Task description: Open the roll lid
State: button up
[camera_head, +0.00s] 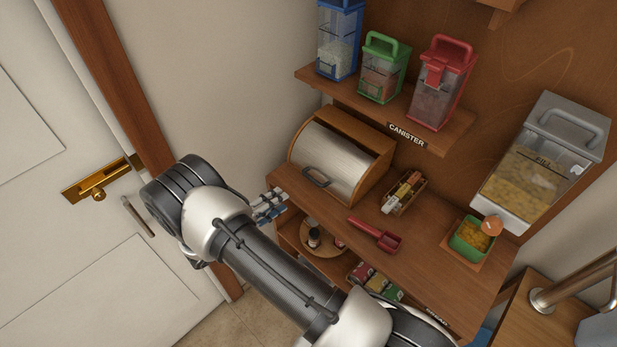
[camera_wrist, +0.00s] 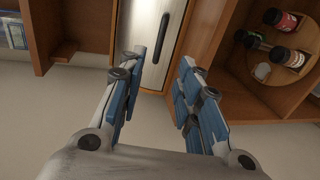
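The roll lid (camera_head: 334,158) is a curved brushed-metal cover on a wooden box (camera_head: 374,143) that stands on the shelf at the middle of the head view. It is down, closing the box front. A dark handle (camera_head: 316,178) sits near its lower edge. The lid (camera_wrist: 147,40) and its handle (camera_wrist: 161,36) also show at the top of the wrist view. My gripper (camera_wrist: 160,68) is open, with its blue-padded fingers apart and nothing between them. In the head view my gripper (camera_head: 270,207) is left of and below the handle, apart from it.
A red scoop (camera_head: 375,236), a small packet box (camera_head: 404,193) and a green container (camera_head: 470,240) stand right of the lid box. Canisters line the shelf above. A lower compartment holds a round tray of jars (camera_wrist: 285,40). A door (camera_head: 70,200) is at the left.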

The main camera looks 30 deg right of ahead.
aim_at(313, 179)
jog(key=b+x, duration=0.1)
jog(key=x, duration=1.5)
jog(key=shift+s, duration=0.1)
jog(key=shift+c, duration=0.4)
grip_shut()
